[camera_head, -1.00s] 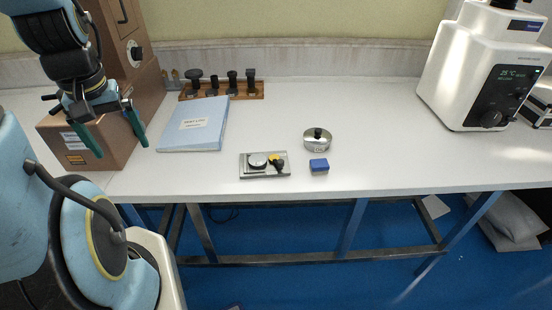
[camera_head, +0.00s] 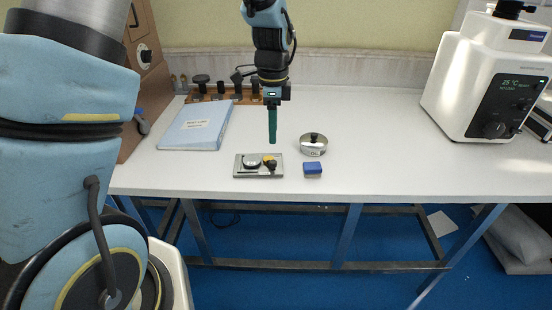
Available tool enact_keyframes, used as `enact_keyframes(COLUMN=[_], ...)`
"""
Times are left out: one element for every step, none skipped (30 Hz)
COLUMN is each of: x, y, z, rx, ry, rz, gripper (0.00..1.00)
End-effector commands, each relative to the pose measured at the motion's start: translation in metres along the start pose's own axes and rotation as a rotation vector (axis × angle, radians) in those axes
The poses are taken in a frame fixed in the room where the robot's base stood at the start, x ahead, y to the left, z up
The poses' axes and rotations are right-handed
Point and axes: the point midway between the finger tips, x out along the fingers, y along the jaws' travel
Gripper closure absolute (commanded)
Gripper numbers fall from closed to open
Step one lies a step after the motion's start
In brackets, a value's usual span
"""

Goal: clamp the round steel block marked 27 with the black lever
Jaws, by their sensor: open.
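A metal clamp plate (camera_head: 244,174) lies flat near the table's front edge. A round steel block (camera_head: 251,161) sits on its left part; its marking is too small to read. The black lever (camera_head: 271,166), with a yellow part beside it, is on the plate's right part. My gripper (camera_head: 272,141) points down above and just behind the plate, apart from it and holding nothing. Its green fingers are seen edge-on, one overlapping the other.
A round steel tin with a black knob (camera_head: 313,146) and a blue block (camera_head: 312,169) stand right of the plate. A blue folder (camera_head: 196,125) and a wooden rack (camera_head: 222,97) are behind left. A white machine (camera_head: 488,75) stands far right. The table between is clear.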

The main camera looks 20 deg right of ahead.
Motion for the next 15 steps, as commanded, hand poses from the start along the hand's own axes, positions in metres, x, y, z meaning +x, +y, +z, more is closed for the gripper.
enact_keyframes(x=[0.006, 0.011, 0.019, 0.024, 0.030, 0.038, 0.044, 0.049, 0.057, 0.062, 0.067, 0.072, 0.076, 0.080, 0.084], y=[0.001, 0.001, 0.002, 0.002, 0.002, 0.002, 0.002, 0.002, 0.002, 0.002, 0.002, 0.002, 0.001, 0.001, 0.001], z=[0.000, 0.000, 0.000, 0.000, 0.000, 0.001, 0.001, 0.001, 0.001, 0.001, 0.001, 0.001, 0.001, 0.001, 0.001], rx=[-0.001, -0.001, -0.001, -0.001, 0.000, -0.001, -0.002, -0.003, -0.004, -0.003, -0.003, -0.003, -0.003, -0.004, -0.005], ry=[-0.001, -0.002, -0.002, -0.002, -0.002, -0.002, -0.003, -0.002, -0.002, -0.002, -0.002, -0.003, -0.002, -0.002, -0.001], rz=[0.003, 0.005, 0.004, 0.005, 0.005, 0.005, 0.005, 0.005, 0.005, 0.004, 0.004, 0.003, 0.003, 0.003, 0.002], gripper=[0.43, 0.43, 0.43, 0.43, 0.43, 0.43, 0.43, 0.43, 0.43, 0.43, 0.43, 0.43, 0.43, 0.43, 0.43])
